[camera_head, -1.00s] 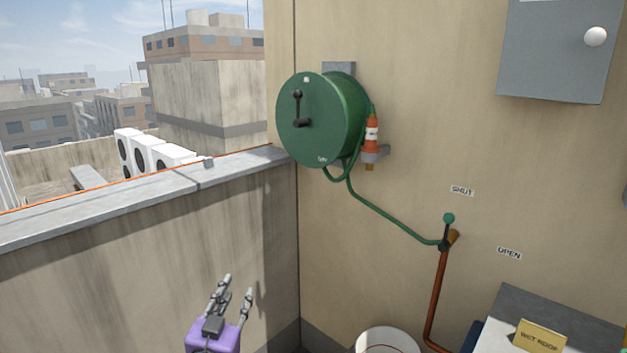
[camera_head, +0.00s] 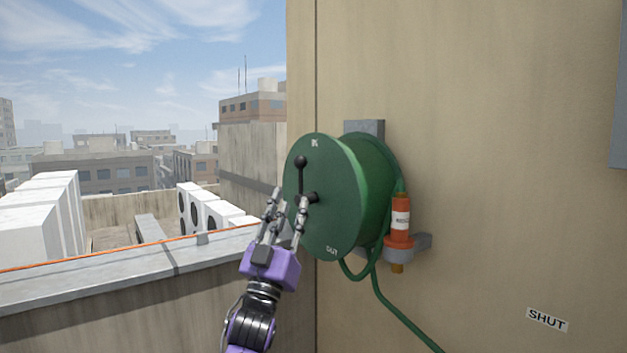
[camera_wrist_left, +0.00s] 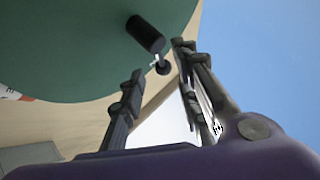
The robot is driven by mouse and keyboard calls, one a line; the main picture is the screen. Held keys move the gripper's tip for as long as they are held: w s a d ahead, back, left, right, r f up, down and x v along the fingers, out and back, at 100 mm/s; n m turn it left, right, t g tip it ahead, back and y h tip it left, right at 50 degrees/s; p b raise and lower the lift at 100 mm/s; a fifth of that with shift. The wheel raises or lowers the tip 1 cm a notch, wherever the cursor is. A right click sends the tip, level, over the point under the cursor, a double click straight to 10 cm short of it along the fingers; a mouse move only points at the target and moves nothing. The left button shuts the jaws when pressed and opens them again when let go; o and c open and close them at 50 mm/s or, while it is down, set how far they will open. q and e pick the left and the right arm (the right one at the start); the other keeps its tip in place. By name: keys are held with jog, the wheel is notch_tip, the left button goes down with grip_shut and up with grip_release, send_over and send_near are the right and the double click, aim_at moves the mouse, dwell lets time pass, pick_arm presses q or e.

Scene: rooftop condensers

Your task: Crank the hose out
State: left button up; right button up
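The green hose reel (camera_head: 345,215) is mounted on the beige wall, marked OUT at the lower edge of its face and with a small label at the top. Its black crank (camera_head: 301,177) points up from the hub, with a round knob (camera_head: 301,161) at its top end. The green hose (camera_head: 395,312) runs down from the reel to the right. My left gripper (camera_head: 290,199) is open and empty in front of the reel's face, near the hub and below the knob. In the left wrist view, black crank parts (camera_wrist_left: 146,33) show near the fingertips; contact is unclear. My right gripper is out of view.
An orange and white nozzle (camera_head: 400,218) sits in a grey holder (camera_head: 405,250) right of the reel. A SHUT label (camera_head: 547,319) is on the wall at lower right. A parapet (camera_head: 130,272) runs along the left, with white condenser units (camera_head: 40,225) beyond it.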

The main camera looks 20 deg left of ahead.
aim_at(299, 176)
pick_arm(q)
jog(key=x, duration=0.2)
jog(key=p+x, duration=0.1)
jog(key=x, duration=0.3)
jog(key=shift+s+a+r, duration=0.1)
jog(key=shift+r, duration=0.6)
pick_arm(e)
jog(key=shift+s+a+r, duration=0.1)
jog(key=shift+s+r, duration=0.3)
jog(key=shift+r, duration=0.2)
pick_arm(q)
jog(key=shift+w, duration=0.25)
jog(key=shift+c, duration=0.5)
